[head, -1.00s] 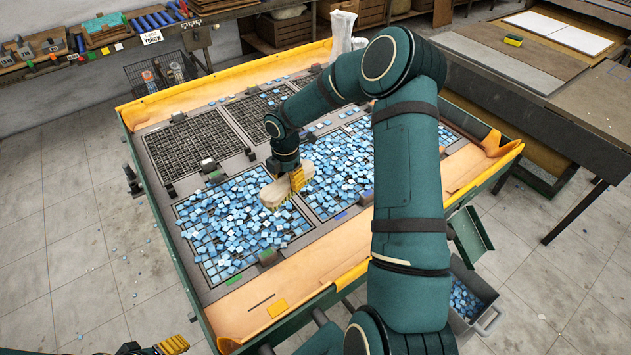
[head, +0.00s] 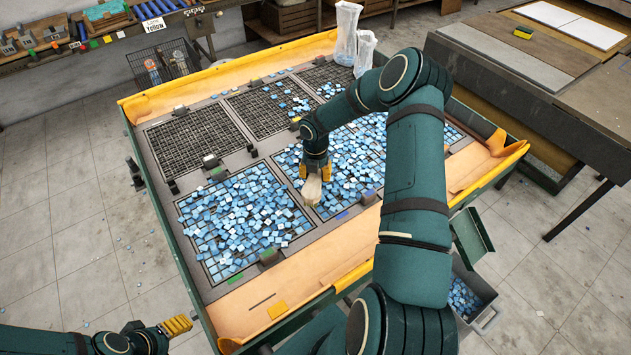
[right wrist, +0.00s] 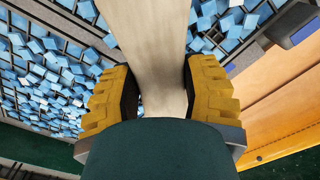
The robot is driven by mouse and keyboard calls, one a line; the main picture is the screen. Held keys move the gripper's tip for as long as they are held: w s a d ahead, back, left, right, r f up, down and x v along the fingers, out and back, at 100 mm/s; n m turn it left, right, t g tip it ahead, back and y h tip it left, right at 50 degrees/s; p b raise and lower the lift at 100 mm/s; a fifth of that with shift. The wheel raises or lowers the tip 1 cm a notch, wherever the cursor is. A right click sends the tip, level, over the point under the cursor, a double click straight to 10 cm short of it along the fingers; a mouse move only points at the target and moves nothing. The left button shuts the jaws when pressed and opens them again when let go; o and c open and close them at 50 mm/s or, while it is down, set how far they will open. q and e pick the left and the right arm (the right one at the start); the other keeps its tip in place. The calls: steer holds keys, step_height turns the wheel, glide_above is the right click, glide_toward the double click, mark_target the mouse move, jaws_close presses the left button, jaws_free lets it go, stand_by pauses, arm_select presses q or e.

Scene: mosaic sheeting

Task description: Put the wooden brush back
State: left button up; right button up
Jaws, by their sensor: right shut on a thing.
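The wooden brush (head: 312,190) is pale and hangs over the tile table, near the divider between the two front grids. My right gripper (head: 316,171) is shut on it. In the right wrist view the brush (right wrist: 152,55) runs up between the two yellow fingers of the right gripper (right wrist: 160,95); its far end is out of frame. I cannot tell whether its lower edge touches the tiles. My left gripper (head: 178,325) shows its yellow fingertips at the lower left, away from the table; whether it is open I cannot tell.
Blue tiles lie loosely over the front-left grid (head: 245,220) and the grid right of it. The back-left grid (head: 197,140) is mostly bare. Clear bags (head: 347,35) stand at the table's back edge. A wire basket (head: 160,65) is at the back left. A grey bin (head: 468,298) holds tiles.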

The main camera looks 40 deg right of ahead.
mark_target(315, 181)
steer(key=shift+f, duration=1.75)
steer(key=shift+f, duration=0.2)
steer(key=o, duration=1.2)
steer(key=shift+r, duration=0.1)
